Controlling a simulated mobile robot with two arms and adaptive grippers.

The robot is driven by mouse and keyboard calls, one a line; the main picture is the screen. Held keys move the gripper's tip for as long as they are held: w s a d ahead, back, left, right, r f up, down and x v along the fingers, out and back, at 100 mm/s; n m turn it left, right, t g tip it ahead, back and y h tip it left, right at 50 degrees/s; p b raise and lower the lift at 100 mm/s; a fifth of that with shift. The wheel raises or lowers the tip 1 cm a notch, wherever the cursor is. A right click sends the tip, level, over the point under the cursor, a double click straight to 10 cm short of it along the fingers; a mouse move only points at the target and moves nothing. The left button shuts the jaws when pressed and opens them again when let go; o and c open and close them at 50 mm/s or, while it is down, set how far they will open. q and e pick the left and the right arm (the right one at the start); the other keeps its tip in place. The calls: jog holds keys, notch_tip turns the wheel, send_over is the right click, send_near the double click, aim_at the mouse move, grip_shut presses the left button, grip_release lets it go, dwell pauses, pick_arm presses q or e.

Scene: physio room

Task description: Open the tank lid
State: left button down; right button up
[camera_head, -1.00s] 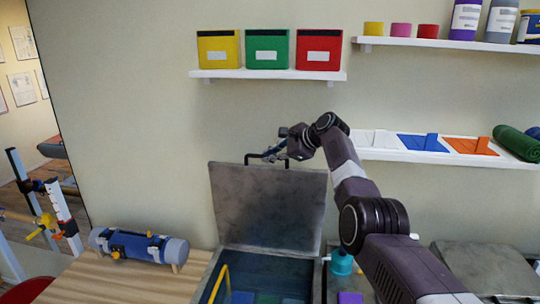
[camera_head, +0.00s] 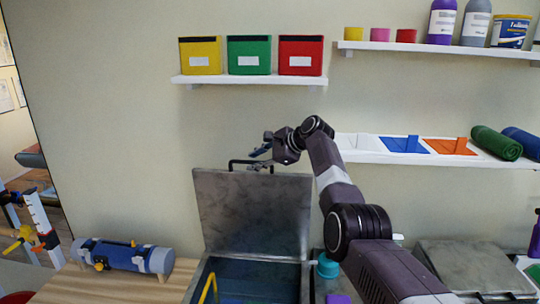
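The grey metal tank lid (camera_head: 253,213) stands raised, roughly upright, at the back of the tank (camera_head: 255,280). Its dark handle (camera_head: 234,163) is at the lid's top edge. The tank's blue inside shows below, with a yellow bar (camera_head: 208,288) at its left. My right gripper (camera_head: 262,155) is at the handle, its fingers apart. The view does not show clearly whether it touches the handle. My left gripper is not in view.
A blue roller (camera_head: 122,256) lies on the wooden table at the left. Wall shelves hold yellow, green and red boxes (camera_head: 300,56), and rolled towels (camera_head: 496,143). A teal jar (camera_head: 327,266) stands right of the tank.

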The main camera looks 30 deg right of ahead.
jog(key=v, duration=1.1)
jog(key=shift+f, duration=0.25)
